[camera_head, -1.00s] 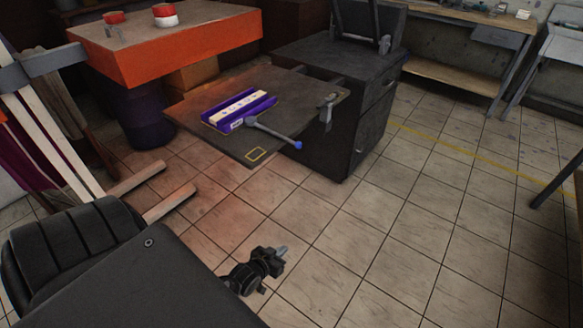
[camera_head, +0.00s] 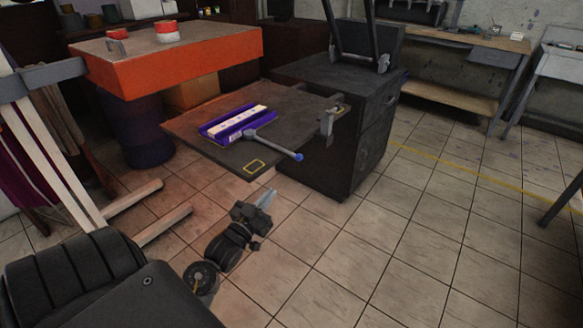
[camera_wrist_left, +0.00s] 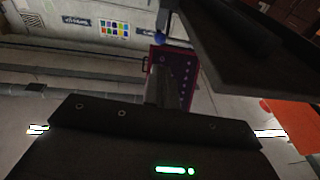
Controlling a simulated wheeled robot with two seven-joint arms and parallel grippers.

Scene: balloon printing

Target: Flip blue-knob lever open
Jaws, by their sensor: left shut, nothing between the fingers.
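A grey lever ends in a blue knob (camera_head: 298,156) and projects past the front edge of a dark board (camera_head: 200,125). The lever's other end is at a purple holder (camera_head: 241,124) with a pale strip on it. My left gripper (camera_head: 266,197) is shut and empty, in front of and below the board, apart from the knob. In the left wrist view, the blue knob (camera_wrist_left: 160,38) shows beyond the shut fingers (camera_wrist_left: 158,88), partly beside a dark slab edge. The right gripper is not in view.
An orange-sided table (camera_head: 180,62) holds red and white rolls at the back left.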

